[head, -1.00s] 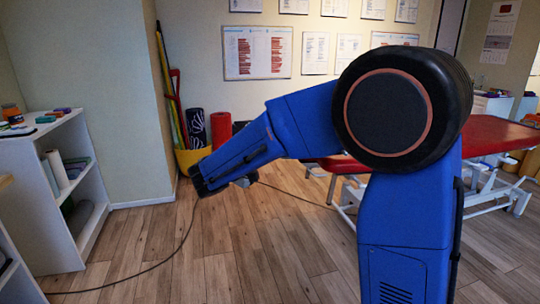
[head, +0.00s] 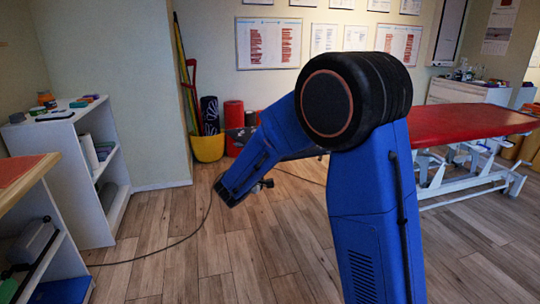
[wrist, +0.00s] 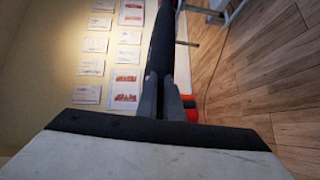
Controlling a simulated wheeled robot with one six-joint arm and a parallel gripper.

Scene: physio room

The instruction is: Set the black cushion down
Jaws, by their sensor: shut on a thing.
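In the wrist view my gripper (wrist: 163,92) is shut on the black cushion (wrist: 160,45), seen nearly edge-on as a dark narrow shape running away from the fingers to the top of the picture. In the head view my blue arm hides the gripper's fingers. A dark flat shape (head: 304,153) shows behind the forearm and may be part of the cushion; I cannot tell surely. The held cushion is up in the air, with floor seen beyond it.
A white shelf (head: 68,153) and an orange-topped unit (head: 18,172) stand at left. A yellow bucket (head: 208,147) and red roll (head: 234,115) stand by the wall. A red treatment table (head: 465,122) is at right. A cable crosses the otherwise clear wooden floor (head: 180,258).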

